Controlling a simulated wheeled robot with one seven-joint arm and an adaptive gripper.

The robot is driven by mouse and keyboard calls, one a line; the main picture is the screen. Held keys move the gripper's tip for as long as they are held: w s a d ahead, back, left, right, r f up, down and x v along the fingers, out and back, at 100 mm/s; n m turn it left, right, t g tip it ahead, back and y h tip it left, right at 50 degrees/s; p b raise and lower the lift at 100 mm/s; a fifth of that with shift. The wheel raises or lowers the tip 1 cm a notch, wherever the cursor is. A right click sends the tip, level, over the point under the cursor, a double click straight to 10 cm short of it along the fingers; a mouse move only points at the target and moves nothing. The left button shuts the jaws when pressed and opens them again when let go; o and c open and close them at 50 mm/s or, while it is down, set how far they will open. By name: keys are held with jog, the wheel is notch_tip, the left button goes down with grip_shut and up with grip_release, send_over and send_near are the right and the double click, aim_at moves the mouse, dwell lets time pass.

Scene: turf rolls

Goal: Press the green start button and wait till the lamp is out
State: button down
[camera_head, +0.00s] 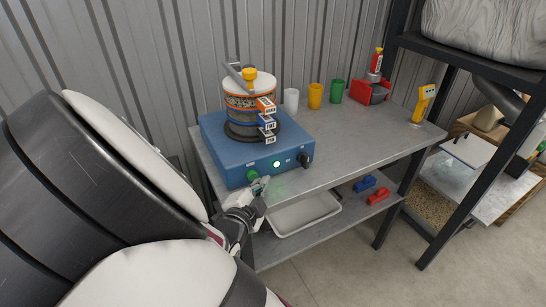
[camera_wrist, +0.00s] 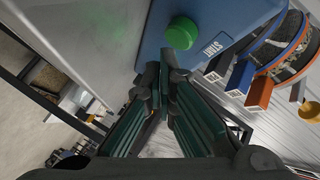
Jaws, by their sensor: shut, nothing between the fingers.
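The green start button (camera_head: 253,176) is on the front face of a blue machine (camera_head: 225,155), at its left. The lamp (camera_head: 277,164) to its right glows bright greenish white. In the wrist view the green button (camera_wrist: 181,33) stands out from the blue face beside a START label (camera_wrist: 213,47). My gripper (camera_head: 262,184) is shut and empty, close to the button. In the wrist view its fingertips (camera_wrist: 166,62) are just below the button in the picture; I cannot tell whether they touch it. A stack of sieves (camera_head: 250,100) stands on the machine.
The machine stands on a grey metal table (camera_head: 340,145). White, yellow and green cups (camera_head: 315,96) and a red bin (camera_head: 372,90) stand at the back. A yellow handheld device (camera_head: 423,103) is at the right. A white tray (camera_head: 306,214) lies on the lower shelf.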

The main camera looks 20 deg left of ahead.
jog(key=shift+d, duration=0.1)
jog(key=shift+s+d+p, duration=0.55)
jog(key=shift+s+d, duration=1.1)
jog(key=shift+d, duration=0.2)
jog(key=w+d+r+n+g+y+p, duration=0.1)
jog(key=w+d+r+g, duration=0.5)
jog(key=d+r, duration=0.35)
jog(key=s+d+r+n+g+y, duration=0.2)
jog(key=s+d+r+n, duration=0.15)
jog(key=d+r, duration=0.35)
jog(key=s+d+r+n+g+h+p, duration=0.1)
jog(key=s+d+r+n+h, duration=0.1)
jog(key=s+d, duration=0.9)
jog(key=s+d+r+n+g+h, duration=0.2)
jog(key=s+d+r+n, duration=0.2)
jog(key=s+d, duration=0.7)
notch_tip(320, 180, up, 2)
jog(key=shift+s+r+h+p, duration=0.25)
jog(key=shift+s+h+p, duration=0.05)
jog(key=shift+s+p, duration=0.1)
jog(key=shift+a, duration=0.1)
dwell(1.6)
